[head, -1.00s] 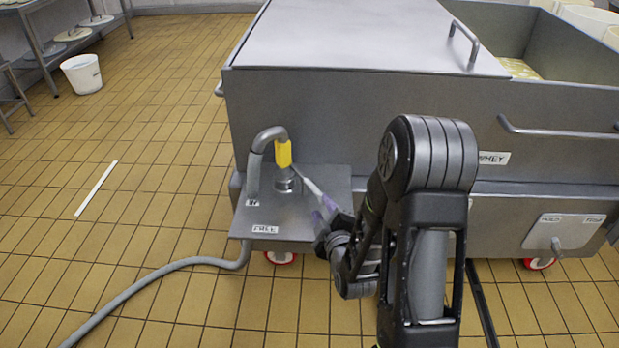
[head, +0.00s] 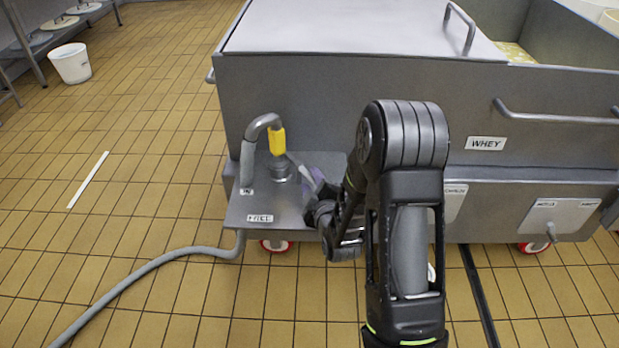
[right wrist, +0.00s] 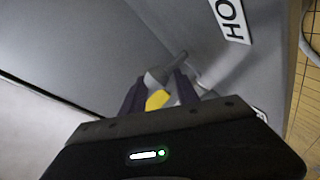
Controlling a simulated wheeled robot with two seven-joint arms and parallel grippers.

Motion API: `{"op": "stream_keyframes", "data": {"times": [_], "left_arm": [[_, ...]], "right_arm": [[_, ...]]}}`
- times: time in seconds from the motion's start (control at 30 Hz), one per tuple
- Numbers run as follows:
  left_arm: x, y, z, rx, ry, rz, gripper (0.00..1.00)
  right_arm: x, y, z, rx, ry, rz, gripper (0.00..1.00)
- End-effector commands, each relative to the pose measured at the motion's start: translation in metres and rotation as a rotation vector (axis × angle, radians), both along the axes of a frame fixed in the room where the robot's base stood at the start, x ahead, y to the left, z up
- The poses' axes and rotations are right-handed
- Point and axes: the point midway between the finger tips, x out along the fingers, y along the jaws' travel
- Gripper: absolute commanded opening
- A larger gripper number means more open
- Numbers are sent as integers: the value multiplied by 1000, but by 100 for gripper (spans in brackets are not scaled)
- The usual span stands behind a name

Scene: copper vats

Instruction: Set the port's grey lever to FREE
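The port is a metal shelf (head: 240,212) on the side of the vat, with a bent grey hose, a yellow collar (head: 278,141) and a round fitting (head: 280,170). A FREE label (head: 260,218) is at its front edge. A thin light-grey bar, seemingly the lever (head: 297,165), slants from near the fitting towards my right gripper (head: 308,182). In the right wrist view, the purple fingers (right wrist: 160,90) stand apart. A grey rod (right wrist: 165,71) and a yellow piece (right wrist: 157,100) show between them; contact cannot be told. My left gripper is not in view.
The vat (head: 330,105) stands behind the shelf, with a WHEY label (head: 486,144) and a handrail (head: 555,118). A grey hose (head: 140,280) runs over the tiled floor. A white bucket (head: 70,63) stands far left. The floor left of the shelf is mostly clear.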

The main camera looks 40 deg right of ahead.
Motion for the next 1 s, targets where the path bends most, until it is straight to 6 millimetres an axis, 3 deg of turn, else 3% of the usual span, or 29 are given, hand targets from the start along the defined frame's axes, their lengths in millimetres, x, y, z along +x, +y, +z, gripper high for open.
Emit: {"op": "stream_keyframes", "data": {"times": [0.2, 0.5, 1.0], "left_arm": [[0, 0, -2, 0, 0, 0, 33], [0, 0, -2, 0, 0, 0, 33], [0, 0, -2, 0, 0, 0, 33]], "right_arm": [[22, -9, -6, -1, 0, -1, 37], [24, -10, -6, 0, 1, -1, 37], [24, -10, -6, 0, 1, -1, 0]]}}
